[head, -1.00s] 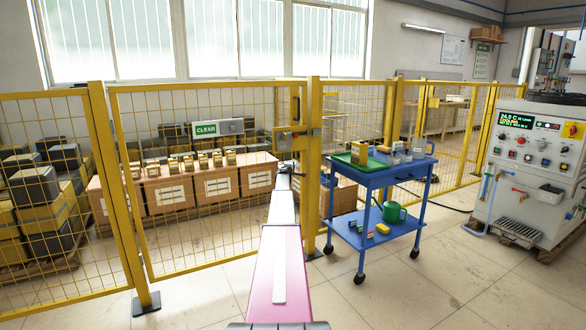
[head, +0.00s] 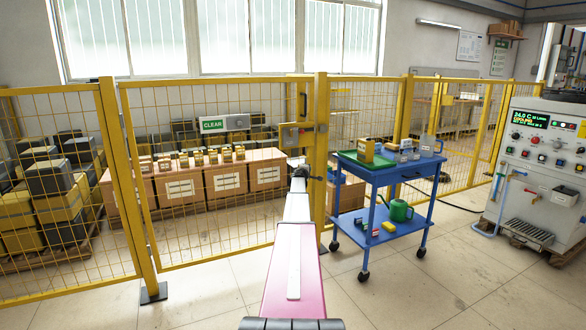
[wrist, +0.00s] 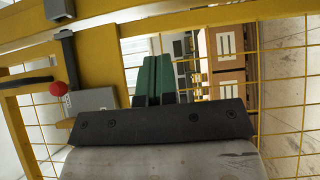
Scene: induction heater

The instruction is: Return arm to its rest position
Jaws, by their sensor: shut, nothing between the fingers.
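My arm reaches forward in the head view, its pink and white links pointing at the fence gate. My gripper is at its far end, small and hard to make out beside the gate's lock. In the wrist view my gripper (wrist: 158,78) has its green fingers together with nothing between them. A grey lock box (wrist: 93,101) and a red knob (wrist: 58,89) are to the left of the fingers. I cannot tell whether the fingers touch the yellow frame (wrist: 200,17) near them.
The yellow mesh gate (head: 215,85) and its post (head: 320,120) stand ahead. A blue cart (head: 385,175) stands just right of the arm, with a grey control cabinet (head: 530,185) farther right. Cardboard boxes (head: 225,180) lie behind the mesh. The floor in front is clear.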

